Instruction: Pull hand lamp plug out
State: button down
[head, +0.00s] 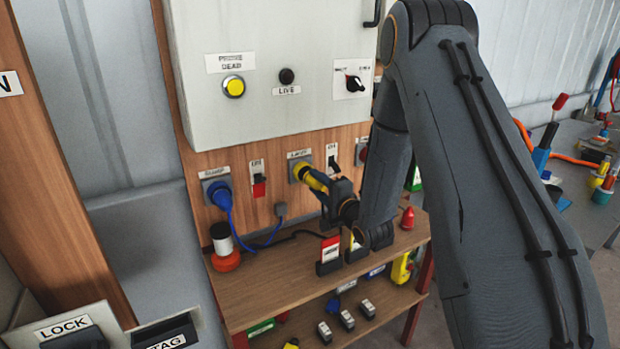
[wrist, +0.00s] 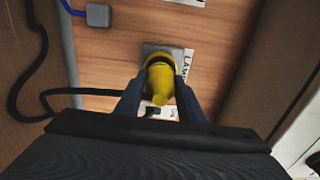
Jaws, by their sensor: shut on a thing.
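The yellow hand lamp plug (head: 315,180) is at the grey socket (head: 299,169) under a lamp label on the wooden panel. In the wrist view the plug (wrist: 160,80) sits against the socket plate (wrist: 178,52), beside the label (wrist: 187,64). My gripper (head: 330,187) is shut on the plug, with one finger on each side of it. In the wrist view the fingers of my gripper (wrist: 158,98) flank the plug's body. I cannot tell how deep the plug sits in the socket. A black cable (wrist: 75,93) runs left from near the plug.
A blue plug (head: 219,194) with a blue cord is in the socket to the left. A grey cabinet (head: 270,120) hangs above.

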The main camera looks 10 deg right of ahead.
aim_at(324, 188)
jog(key=shift+p+v, duration=0.45)
jog(key=shift+v, duration=1.2)
